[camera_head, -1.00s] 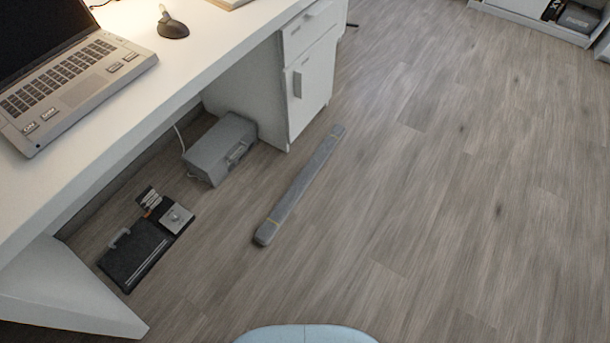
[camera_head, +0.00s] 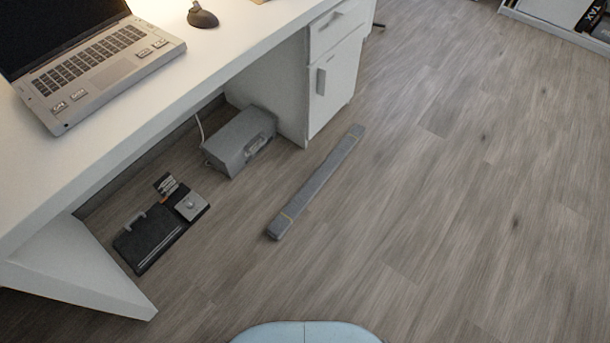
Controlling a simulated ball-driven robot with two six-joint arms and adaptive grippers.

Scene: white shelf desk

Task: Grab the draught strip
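The draught strip (camera_head: 318,181) is a long, narrow grey bar with a thin yellowish band near its near end. It lies flat on the wooden floor, slanting from near the desk's drawer cabinet toward me. Nothing covers it. Neither of my grippers shows in the head view.
The white desk (camera_head: 222,75) runs along the left, with a laptop (camera_head: 95,62) on top and a drawer cabinet (camera_head: 335,75) at its right end. A grey box (camera_head: 241,141) and a dark tray of small items (camera_head: 150,240) lie under it. The floor right of the strip is clear.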

